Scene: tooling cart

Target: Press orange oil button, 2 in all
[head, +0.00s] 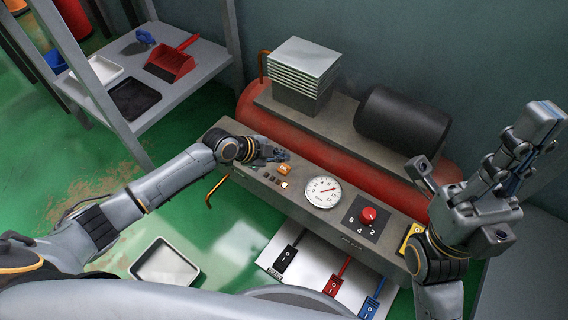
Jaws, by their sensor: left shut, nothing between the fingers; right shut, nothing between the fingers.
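The orange oil button (285,169) is on the sloped top of the grey control panel (326,219), left of the round white gauge (322,192). My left gripper (284,156) is shut and empty, just above and behind the orange button. I cannot tell whether it touches the button. My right gripper (548,125) is shut and empty, raised at the right and well away from the button.
A red dial (368,215) and a yellow switch (411,236) are further right on the panel. A red tank (258,118) and black cylinder (402,124) stand behind.

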